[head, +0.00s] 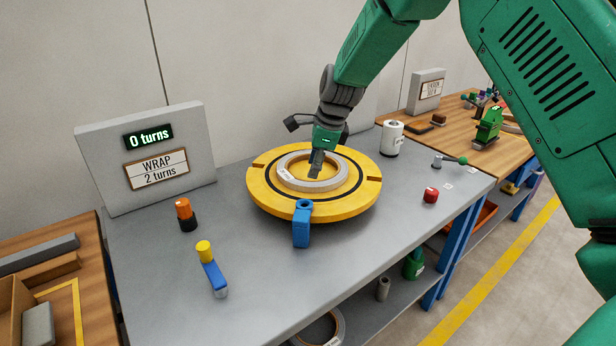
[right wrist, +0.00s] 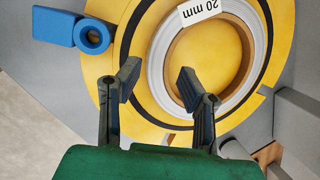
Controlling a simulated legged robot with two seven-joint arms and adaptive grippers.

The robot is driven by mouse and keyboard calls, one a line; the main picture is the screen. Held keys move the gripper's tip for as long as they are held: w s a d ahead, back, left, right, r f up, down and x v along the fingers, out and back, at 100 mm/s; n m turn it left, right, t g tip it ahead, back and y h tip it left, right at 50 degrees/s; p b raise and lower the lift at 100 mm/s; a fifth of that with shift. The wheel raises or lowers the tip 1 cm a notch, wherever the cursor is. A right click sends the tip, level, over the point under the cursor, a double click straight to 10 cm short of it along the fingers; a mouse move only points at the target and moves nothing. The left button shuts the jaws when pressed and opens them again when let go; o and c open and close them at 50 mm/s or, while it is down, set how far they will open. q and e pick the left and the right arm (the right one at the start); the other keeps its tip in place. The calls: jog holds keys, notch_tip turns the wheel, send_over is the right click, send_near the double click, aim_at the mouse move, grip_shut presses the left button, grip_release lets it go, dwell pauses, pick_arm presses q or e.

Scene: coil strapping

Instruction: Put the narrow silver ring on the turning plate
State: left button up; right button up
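The silver ring (head: 312,186) lies flat on the yellow turning plate (head: 262,196), close to its middle. In the right wrist view the ring (right wrist: 158,72) has a pale outer band, a tan inner side and a "20 mm" label. My right gripper (head: 315,170) points down at the ring. In the right wrist view my right gripper (right wrist: 156,82) is open. One finger is over the yellow plate outside the ring, the other over its hole, with the ring wall between them. I see clear gaps to the wall. My left gripper is not in view.
A blue block (head: 302,226) stands at the plate's front edge. A sign reads "0 turns" (head: 149,136) and "WRAP 2 turns". A yellow-and-blue tool (head: 212,270), an orange-and-black piece (head: 186,214), a white cylinder (head: 392,138) and a red button (head: 431,195) stand around the plate. Another ring (head: 325,328) is below.

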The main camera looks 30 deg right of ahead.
jog(key=v, duration=0.6)
jog(key=shift+p, duration=0.45)
jog(key=shift+d, duration=0.3)
